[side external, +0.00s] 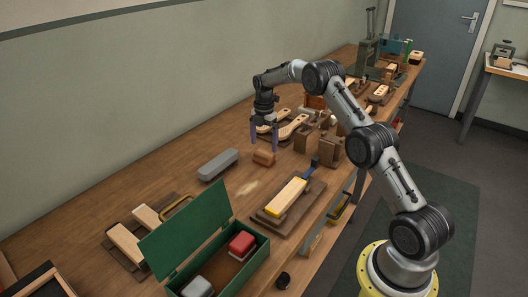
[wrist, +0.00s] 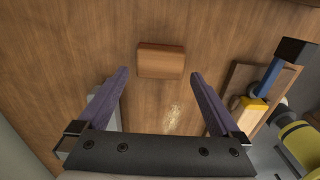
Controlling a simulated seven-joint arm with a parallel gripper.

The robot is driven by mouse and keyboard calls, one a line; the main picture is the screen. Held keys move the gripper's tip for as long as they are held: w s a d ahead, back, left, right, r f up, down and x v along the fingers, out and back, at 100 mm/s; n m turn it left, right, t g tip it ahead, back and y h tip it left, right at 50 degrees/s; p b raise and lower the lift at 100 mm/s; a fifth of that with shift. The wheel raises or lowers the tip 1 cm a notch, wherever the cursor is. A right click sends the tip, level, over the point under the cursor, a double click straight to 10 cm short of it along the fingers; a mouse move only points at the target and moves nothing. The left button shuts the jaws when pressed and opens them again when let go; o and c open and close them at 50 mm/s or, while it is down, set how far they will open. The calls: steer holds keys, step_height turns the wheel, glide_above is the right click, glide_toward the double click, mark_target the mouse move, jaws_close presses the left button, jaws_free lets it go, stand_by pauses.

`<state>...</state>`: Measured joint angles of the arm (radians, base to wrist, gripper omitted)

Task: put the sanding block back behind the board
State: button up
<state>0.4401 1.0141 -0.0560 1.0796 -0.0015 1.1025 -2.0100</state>
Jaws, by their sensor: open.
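The sanding block seems to be the small brown block (side external: 264,158) lying flat on the bench; it also shows in the wrist view (wrist: 160,60). My gripper (side external: 264,147) points down just above it. In the wrist view my gripper (wrist: 160,73) has its purple fingers spread wide, with the block centred beyond the tips and nothing between them. The board seems to be the dark base (side external: 262,217) with a pale wooden piece (side external: 287,196) and a blue handle; its corner also shows at the right of the wrist view (wrist: 236,75).
A long grey block (side external: 218,164) lies left of the brown block. A green open box (side external: 187,232) stands at the front. Wooden brush blanks and dark blocks (side external: 330,147) crowd the right. A pale dusty patch (side external: 248,187) marks otherwise bare bench between block and board.

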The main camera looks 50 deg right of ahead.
mark_target(264, 153)
steer(key=s+a+r+m+t, duration=0.1)
steer(key=s+a+r+m, duration=0.15)
steer(key=r, duration=0.55)
steer(key=s+a+r+m, duration=0.1)
steer(key=a+r, duration=0.3)
steer(key=r, duration=0.5)
steer(key=s+a+r+m+t, duration=0.2)
steer(key=s+a+r+m, duration=0.3)
steer(key=s+a+r, duration=0.45)
steer(key=s+a+f+m+t, duration=0.1)
steer(key=s+a+m, duration=0.2)
steer(key=s, duration=0.5)
steer(key=s+a+f+m, duration=0.2)
steer(key=s+a+m, duration=0.1)
steer(key=s, duration=0.5)
steer(key=s+a+f+m+t, duration=0.1)
steer(key=s+a+m, duration=0.2)
steer(key=s, duration=0.5)
steer(key=shift+s+a+f+t, duration=0.25)
steer(key=shift+s+f+t, duration=0.05)
steer(key=shift+f, duration=0.1)
